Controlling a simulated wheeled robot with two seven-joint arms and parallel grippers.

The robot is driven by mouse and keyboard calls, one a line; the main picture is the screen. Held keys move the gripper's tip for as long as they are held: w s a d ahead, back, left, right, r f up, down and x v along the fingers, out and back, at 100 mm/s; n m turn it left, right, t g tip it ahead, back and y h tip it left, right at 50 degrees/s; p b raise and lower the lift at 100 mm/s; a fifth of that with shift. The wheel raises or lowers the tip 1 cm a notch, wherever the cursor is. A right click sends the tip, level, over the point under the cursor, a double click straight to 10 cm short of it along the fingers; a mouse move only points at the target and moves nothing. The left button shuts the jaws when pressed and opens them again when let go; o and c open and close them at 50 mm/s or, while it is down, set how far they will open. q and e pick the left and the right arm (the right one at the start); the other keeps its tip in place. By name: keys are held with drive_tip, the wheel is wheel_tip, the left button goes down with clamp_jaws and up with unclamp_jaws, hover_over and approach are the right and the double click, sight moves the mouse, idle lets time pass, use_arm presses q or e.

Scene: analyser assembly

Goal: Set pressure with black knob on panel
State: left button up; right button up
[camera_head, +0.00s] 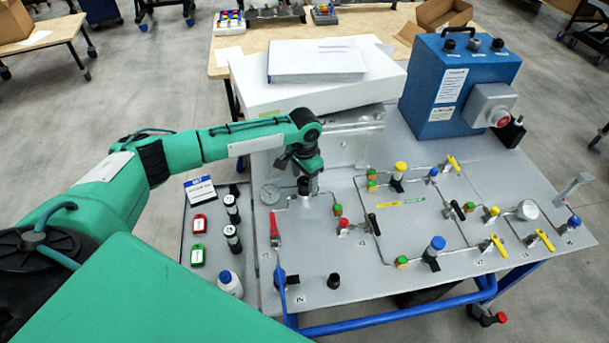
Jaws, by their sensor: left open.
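The grey panel (455,205) carries metal pipes, valves and knobs. My left arm comes in from the left, and its gripper (304,176) points down at the panel's back left. The gripper is open, with its fingers right at a black knob (304,187). I cannot tell whether the fingers touch the knob. A round pressure gauge (270,193) sits just left of this knob. Another black knob (334,281) stands near the panel's front edge. My right gripper is not in view.
A red-handled valve (274,230) stands below the gauge. Several yellow, blue and black valve handles spread over the panel's right. A blue box (431,85) and a white box (255,87) stand behind. A side tray holds tags and a white bottle (230,284).

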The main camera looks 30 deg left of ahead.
use_arm(q)
drive_tip(key=shift+f, duration=0.2)
drive_tip(key=shift+c, duration=0.5)
drive_tip(key=c, duration=0.9)
drive_tip(key=shift+d+r+m+p, duration=0.1)
drive_tip(key=shift+r+m+p, duration=0.1)
drive_tip(key=shift+m+p, duration=0.4)
drive_tip(key=shift+f+m+p, duration=0.15)
drive_tip(key=shift+m+p, duration=0.2)
drive_tip(key=shift+m, duration=0.65)
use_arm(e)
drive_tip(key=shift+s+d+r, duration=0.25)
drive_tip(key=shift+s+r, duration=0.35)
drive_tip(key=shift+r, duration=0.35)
use_arm(q)
drive_tip(key=o, duration=1)
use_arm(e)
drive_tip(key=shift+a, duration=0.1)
